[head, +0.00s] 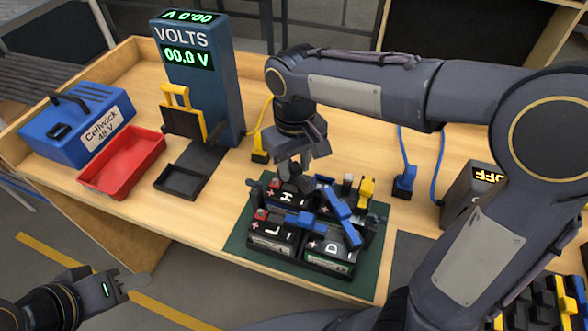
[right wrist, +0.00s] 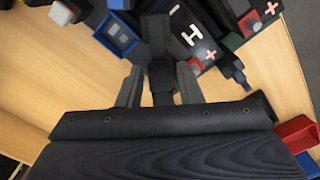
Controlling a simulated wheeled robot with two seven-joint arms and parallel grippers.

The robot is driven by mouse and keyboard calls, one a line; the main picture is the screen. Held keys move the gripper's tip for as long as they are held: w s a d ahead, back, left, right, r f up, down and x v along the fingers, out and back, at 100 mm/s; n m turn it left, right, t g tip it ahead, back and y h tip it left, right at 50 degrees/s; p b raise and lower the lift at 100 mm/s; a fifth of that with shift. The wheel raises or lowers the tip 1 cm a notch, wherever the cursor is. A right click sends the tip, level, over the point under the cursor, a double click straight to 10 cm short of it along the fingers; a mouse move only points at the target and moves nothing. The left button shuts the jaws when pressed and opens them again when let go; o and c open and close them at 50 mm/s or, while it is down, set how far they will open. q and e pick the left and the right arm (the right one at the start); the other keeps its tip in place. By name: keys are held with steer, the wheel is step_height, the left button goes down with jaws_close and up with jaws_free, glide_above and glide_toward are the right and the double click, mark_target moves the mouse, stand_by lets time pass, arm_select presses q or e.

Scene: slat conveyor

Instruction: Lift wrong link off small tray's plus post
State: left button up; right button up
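A black tray of battery blocks sits on a green mat (head: 236,246); I cannot tell whether it is the small tray. The H block (head: 287,197), L block (head: 270,240) and D block (head: 330,250) show. Blue links (head: 340,204) lie across the blocks. My right gripper (head: 294,172) points down at the H block. In the right wrist view its fingers (right wrist: 160,85) stand either side of a dark upright piece beside the H block (right wrist: 192,35); contact is unclear. The plus post under the gripper is hidden. My left gripper (head: 130,284) is off the table, far from the tray, its opening unclear.
A blue VOLTS meter (head: 188,60) reads 00.0. A red bin (head: 122,160), a blue Cellwick box (head: 75,125) and a small black tray (head: 181,182) stand left. A box reading OFF (head: 480,185) stands right.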

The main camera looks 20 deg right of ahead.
steer(key=shift+f, duration=0.4)
steer(key=shift+c, duration=0.3)
jaws_close()
